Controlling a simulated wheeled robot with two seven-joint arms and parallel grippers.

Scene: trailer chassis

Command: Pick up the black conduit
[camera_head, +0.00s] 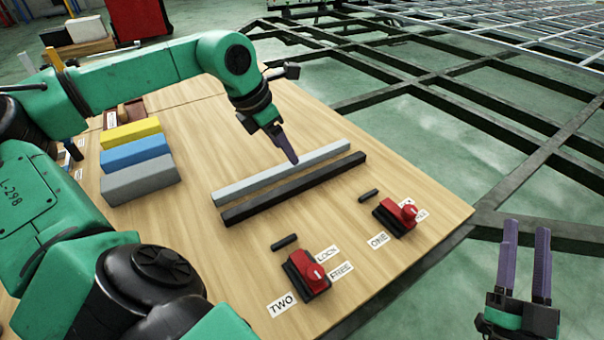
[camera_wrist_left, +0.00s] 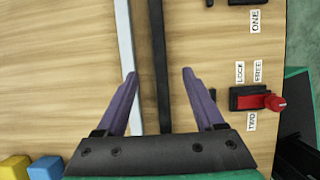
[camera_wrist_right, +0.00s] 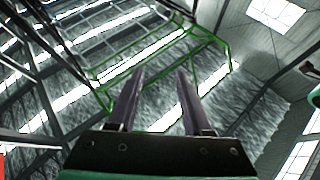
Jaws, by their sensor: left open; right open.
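The black conduit (camera_head: 293,189) is a long dark bar lying on the wooden table, beside and parallel to a light grey bar (camera_head: 281,173). In the left wrist view the black conduit (camera_wrist_left: 158,62) runs up the picture between the open fingers of my left gripper (camera_wrist_left: 159,82), with the grey bar (camera_wrist_left: 124,45) near the left finger. In the head view my left gripper (camera_head: 293,160) is over the bars, apparently above them and not holding anything. My right gripper (camera_head: 526,230) is open and empty, off the table's right edge; its wrist view shows only the hall.
Two red switches (camera_head: 312,272) (camera_head: 401,213) with labels and small black pieces sit in front of the bars. Yellow (camera_head: 131,134), blue (camera_head: 136,152) and grey (camera_head: 140,179) blocks lie at the left. A dark metal frame (camera_head: 470,100) stands beyond the table.

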